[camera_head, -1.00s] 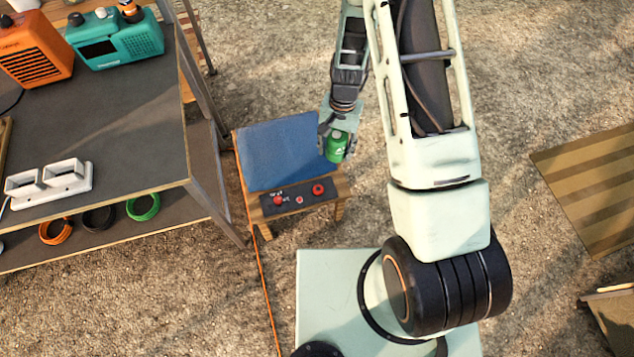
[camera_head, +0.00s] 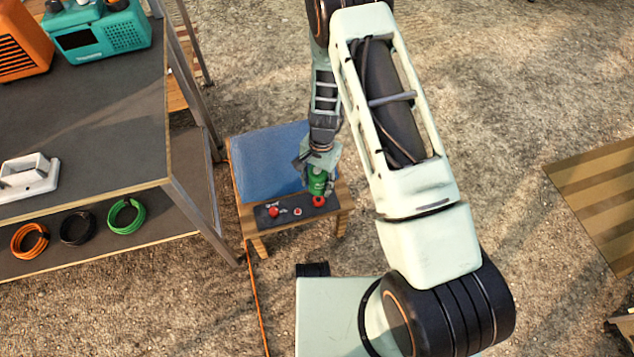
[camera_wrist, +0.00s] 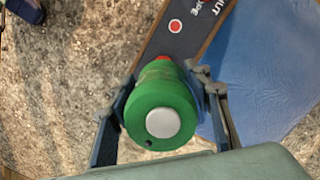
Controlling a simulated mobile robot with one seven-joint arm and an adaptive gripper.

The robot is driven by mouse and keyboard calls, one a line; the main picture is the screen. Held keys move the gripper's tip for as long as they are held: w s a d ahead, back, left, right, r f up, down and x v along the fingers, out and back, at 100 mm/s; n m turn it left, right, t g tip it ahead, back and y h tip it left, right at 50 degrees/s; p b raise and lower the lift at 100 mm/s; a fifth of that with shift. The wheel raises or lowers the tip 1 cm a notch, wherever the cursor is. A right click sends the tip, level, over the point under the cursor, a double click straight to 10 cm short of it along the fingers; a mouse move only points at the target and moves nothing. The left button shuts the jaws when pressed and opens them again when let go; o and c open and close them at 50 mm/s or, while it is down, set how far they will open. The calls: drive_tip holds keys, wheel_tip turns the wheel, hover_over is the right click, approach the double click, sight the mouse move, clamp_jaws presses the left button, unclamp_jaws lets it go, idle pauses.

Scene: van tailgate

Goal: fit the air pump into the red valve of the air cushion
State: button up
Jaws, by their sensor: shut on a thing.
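My gripper (camera_head: 318,176) is shut on the green air pump (camera_head: 317,184) and holds it upright above the right end of the dark panel (camera_head: 290,211). The red valve (camera_head: 318,201) at that end shows directly below the pump. I cannot tell whether the pump touches it. In the wrist view the pump (camera_wrist: 160,112) sits between both fingers, its pale round end facing the camera. A sliver of red shows beyond it, and the rest of the valve is hidden. The blue air cushion (camera_head: 268,160) lies behind the panel on a small wooden stand.
A second red knob (camera_head: 273,211) sits at the panel's left end, with a small red spot (camera_head: 298,211) between. A shelf table (camera_head: 85,130) stands close on the left. An orange cord (camera_head: 257,305) runs along the ground.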

sight(317, 202)
drive_tip(key=shift+f+b, duration=3.1)
drive_tip(key=shift+f, duration=1.65)
drive_tip(key=o, duration=1.5)
drive_tip(key=shift+r, duration=0.1)
drive_tip(key=r, duration=0.8)
drive_tip(key=w+r, duration=0.1)
drive_tip(key=r, duration=0.2)
drive_tip(key=shift+w+d+r, duration=0.1)
drive_tip(key=shift+d+r, duration=0.25)
drive_tip(key=shift+r, duration=0.05)
